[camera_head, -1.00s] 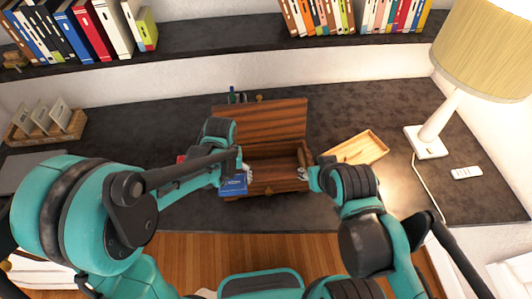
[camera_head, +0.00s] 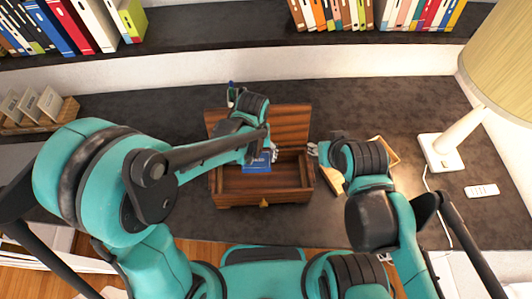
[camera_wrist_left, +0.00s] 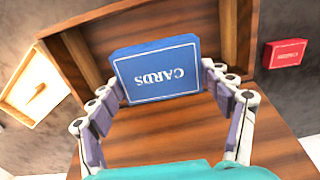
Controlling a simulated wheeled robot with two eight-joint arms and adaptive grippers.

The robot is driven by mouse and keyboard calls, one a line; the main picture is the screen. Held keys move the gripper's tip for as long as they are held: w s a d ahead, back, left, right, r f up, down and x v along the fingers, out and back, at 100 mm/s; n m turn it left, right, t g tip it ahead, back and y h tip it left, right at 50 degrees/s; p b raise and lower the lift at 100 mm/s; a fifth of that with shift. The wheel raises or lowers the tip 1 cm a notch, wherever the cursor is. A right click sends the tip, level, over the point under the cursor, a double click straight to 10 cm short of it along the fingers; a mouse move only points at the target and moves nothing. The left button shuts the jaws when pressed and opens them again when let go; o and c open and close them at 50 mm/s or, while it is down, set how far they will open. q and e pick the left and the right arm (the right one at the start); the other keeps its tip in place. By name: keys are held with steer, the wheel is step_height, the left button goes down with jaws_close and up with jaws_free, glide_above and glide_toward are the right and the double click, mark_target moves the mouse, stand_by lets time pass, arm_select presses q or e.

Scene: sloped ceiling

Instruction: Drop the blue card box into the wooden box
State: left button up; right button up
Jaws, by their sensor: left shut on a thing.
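The blue card box (camera_head: 257,164), with "CARDS" printed on it, is between the fingertips of my left gripper (camera_head: 268,153). In the head view it overlaps the left part of the open wooden box (camera_head: 236,200). The left wrist view shows the blue card box (camera_wrist_left: 155,70) gripped at its two sides, with brown wood around it. I cannot tell its exact height above the box floor. The wooden box's lid stands raised at the back. My right gripper (camera_head: 318,149) is at the box's right end, empty as far as I see; its finger opening is unclear.
A light wooden tray (camera_head: 386,146) is right of the box, partly hidden by my right arm. A red box (camera_wrist_left: 285,53) lies on the dark desk in the left wrist view. A lamp (camera_head: 440,151) and a white remote (camera_head: 481,190) are at the right. Books line the shelf behind.

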arm_select(q)
steer(key=shift+s+a+f+b, duration=0.1)
steer(key=shift+s+f+b, duration=0.2)
steer(key=shift+f, duration=0.1)
step_height(320, 180, down, 5)
steer(key=b, duration=0.3)
steer(key=shift+r, duration=0.15)
steer(key=o, duration=1.3)
